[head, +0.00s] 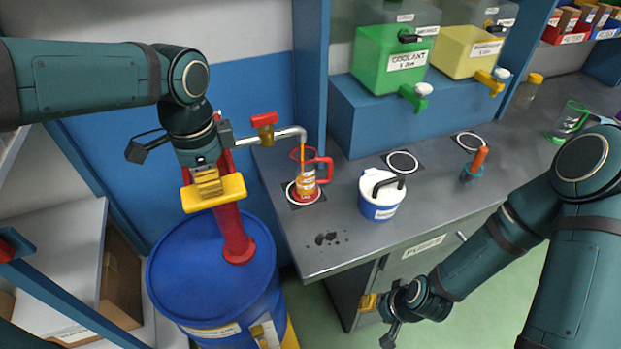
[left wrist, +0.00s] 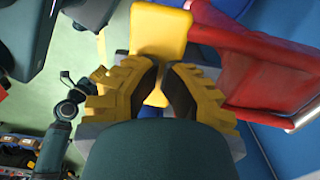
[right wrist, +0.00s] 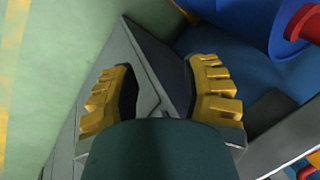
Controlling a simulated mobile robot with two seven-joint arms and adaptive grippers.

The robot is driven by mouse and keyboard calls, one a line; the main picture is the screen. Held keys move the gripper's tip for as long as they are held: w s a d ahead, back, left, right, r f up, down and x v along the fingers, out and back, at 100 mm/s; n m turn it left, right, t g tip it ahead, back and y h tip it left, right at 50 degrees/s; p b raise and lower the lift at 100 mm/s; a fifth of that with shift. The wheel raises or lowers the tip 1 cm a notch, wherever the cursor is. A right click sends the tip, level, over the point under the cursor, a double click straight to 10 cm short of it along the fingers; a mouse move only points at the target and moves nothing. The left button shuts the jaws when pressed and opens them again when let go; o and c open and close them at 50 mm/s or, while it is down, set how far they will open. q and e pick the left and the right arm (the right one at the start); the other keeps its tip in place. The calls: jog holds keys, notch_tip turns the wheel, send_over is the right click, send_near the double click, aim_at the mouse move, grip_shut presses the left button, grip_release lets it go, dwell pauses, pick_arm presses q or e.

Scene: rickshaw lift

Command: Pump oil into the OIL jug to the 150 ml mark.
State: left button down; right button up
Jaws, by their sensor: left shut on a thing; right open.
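The OIL jug (head: 306,178), clear with a red rim, red handle and orange contents, stands on a ringed spot at the bench's left end. A thin orange stream runs from the metal spout (head: 292,133) into it. Its marks are too small to read. The red pump (head: 232,228) stands on the blue drum (head: 196,262). My left gripper (head: 207,190) is shut on the yellow pump handle (head: 228,192), which also shows in the left wrist view (left wrist: 160,32). My right gripper (head: 366,302) is open and empty, low in front of the bench.
A white and blue lidded container (head: 382,195) stands right of the jug. Green (head: 390,60) and yellow (head: 466,52) tanks with taps stand on a blue shelf behind. A dark spill (head: 327,238) lies near the bench's front edge. A small blue-and-orange item (head: 473,170) stands further right.

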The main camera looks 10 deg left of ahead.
pick_arm(q)
jog(key=shift+f+b, duration=0.45)
jog(key=shift+f, duration=0.4)
jog(key=shift+r, duration=0.1)
notch_tip(320, 180, up, 12)
jog(key=p, duration=1.1)
